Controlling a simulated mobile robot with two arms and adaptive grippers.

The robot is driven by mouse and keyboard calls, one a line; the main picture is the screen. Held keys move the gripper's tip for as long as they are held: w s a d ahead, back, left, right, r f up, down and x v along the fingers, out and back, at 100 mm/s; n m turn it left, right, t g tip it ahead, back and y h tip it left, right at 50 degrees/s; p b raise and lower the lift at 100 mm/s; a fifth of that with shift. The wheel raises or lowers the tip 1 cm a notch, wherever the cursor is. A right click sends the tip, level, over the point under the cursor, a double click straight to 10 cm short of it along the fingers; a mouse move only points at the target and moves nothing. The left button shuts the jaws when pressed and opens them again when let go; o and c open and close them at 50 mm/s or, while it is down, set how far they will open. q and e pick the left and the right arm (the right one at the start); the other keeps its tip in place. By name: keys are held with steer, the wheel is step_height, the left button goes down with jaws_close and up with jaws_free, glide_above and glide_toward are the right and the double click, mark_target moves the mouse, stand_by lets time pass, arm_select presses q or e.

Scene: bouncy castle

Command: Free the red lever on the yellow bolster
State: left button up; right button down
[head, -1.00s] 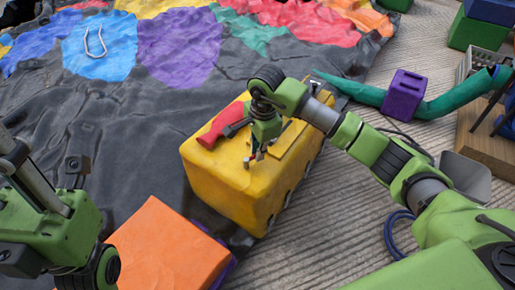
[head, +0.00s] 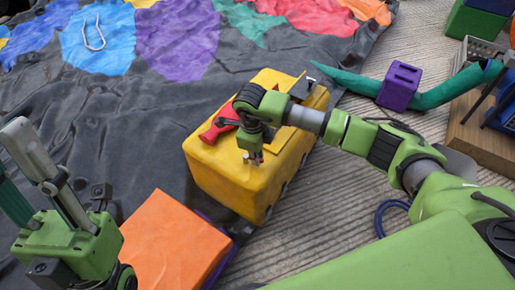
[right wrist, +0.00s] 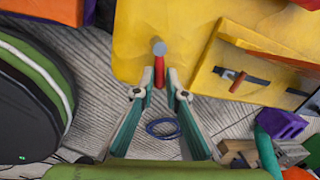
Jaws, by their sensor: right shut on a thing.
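The yellow bolster (head: 220,178) lies at the edge of the dark sheet, in the middle of the head view. My right gripper (head: 253,159) points down at its top. In the right wrist view the right gripper (right wrist: 160,78) has its fingertips on both sides of a small red lever (right wrist: 159,72) with a grey round end, and is shut on it. The lever stands against the yellow surface; its base is hard to see. My left gripper (head: 48,180) is at the lower left, away from the bolster; its jaw opening is unclear.
An orange block (head: 172,245) is near the front. A purple cube (head: 400,86) and a green tube (head: 440,95) are at right.

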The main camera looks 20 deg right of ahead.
steer(key=m, duration=0.1)
steer(key=m+p, duration=0.1)
steer(key=m, duration=0.1)
steer(key=shift+s+a, duration=0.35)
steer(key=shift+a, duration=0.05)
arm_select(q)
steer(key=w+d+f+g+y, duration=0.1)
steer(key=w+f+g, duration=0.4)
steer(key=w, duration=0.5)
steer(key=shift+w+d+g+y+p, duration=0.15)
steer(key=shift+d+g+y+p, duration=0.2)
steer(key=shift+d+g, duration=0.2)
arm_select(e)
steer(key=shift+m, duration=0.4)
arm_select(q)
steer(key=shift+r, duration=0.1)
arm_select(e)
steer(key=c, duration=2)
jaws_free()
steer(key=shift+c, duration=0.2)
step_height(320, 180, up, 12)
steer(key=s+a, duration=0.1)
steer(key=shift+a, duration=0.35)
